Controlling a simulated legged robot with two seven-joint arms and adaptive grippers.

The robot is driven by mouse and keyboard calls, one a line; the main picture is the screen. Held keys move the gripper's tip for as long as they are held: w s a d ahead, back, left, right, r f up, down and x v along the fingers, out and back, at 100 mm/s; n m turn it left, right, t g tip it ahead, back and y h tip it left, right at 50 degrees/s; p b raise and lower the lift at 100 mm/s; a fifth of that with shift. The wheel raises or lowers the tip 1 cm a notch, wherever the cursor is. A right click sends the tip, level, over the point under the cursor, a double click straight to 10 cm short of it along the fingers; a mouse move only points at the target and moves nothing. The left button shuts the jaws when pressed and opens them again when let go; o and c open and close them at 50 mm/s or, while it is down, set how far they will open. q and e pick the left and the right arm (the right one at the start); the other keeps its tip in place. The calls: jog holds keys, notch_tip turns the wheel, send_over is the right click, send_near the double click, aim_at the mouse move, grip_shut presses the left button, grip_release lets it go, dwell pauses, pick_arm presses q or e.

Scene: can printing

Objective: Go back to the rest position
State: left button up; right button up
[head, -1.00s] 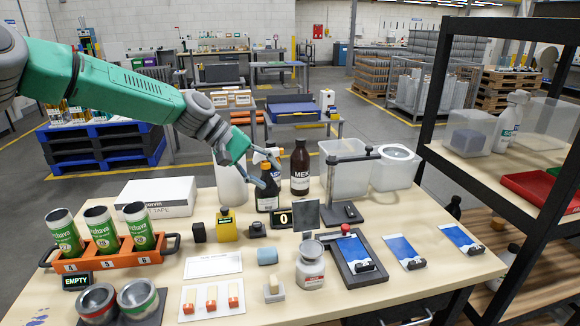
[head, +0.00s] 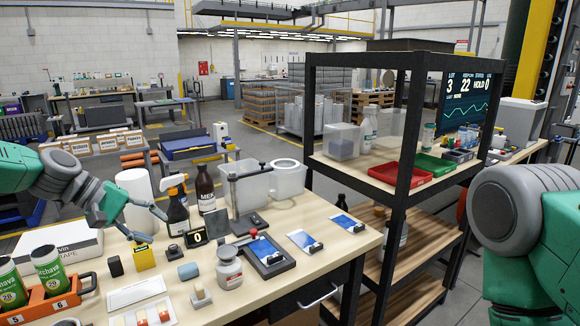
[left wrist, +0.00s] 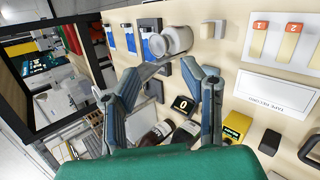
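My left gripper (head: 153,228) hangs over the left part of the work table (head: 330,228) in the head view, in front of the spray bottle (head: 177,210). In the left wrist view, its two fingers (left wrist: 170,72) are spread apart with nothing held between them. The small display reading 0 (left wrist: 184,104) and a white jar (left wrist: 170,41) show beyond the fingers. My right arm fills the right edge of the head view; its gripper is outside the picture.
A black-framed shelf (head: 398,200) with a red tray (head: 398,177) and a green tray (head: 436,165) stands right of the table.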

pick_arm(q)
jog(key=s+d+f+m+g+y+b, duration=0.15)
jog(key=s+f, duration=0.35)
jog(key=f, duration=0.5)
jog(key=s+d+f+y+b, duration=0.1)
jog(key=s+d+f+b, duration=0.3)
jog(key=f, duration=0.6)
jog(key=s+d+f+m+g+y+b, duration=0.1)
jog(key=s+d+f+y, duration=0.1)
jog(key=s+f, duration=0.55)
pick_arm(e)
notch_tip(320, 180, down, 14)
jog(key=b, duration=0.6)
jog(key=shift+r+b, duration=0.25)
jog(key=shift+b, duration=0.15)
jog(key=shift+d, duration=0.1)
jog(key=shift+c, duration=0.7)
pick_arm(q)
jog(key=s+a+f+m+y, duration=0.2)
jog(key=s+f, duration=0.6)
jog(key=s, duration=0.4)
jog(key=s+a+f+m+y, duration=0.2)
jog(key=s+a+f+m, duration=0.2)
jog(key=s+f, duration=0.5)
jog(key=s, duration=0.3)
jog(key=shift+s+g, duration=0.35)
jog(key=shift+s, duration=0.05)
pick_arm(e)
jog(key=shift+w+r, duration=0.1)
jog(key=shift+w, duration=0.05)
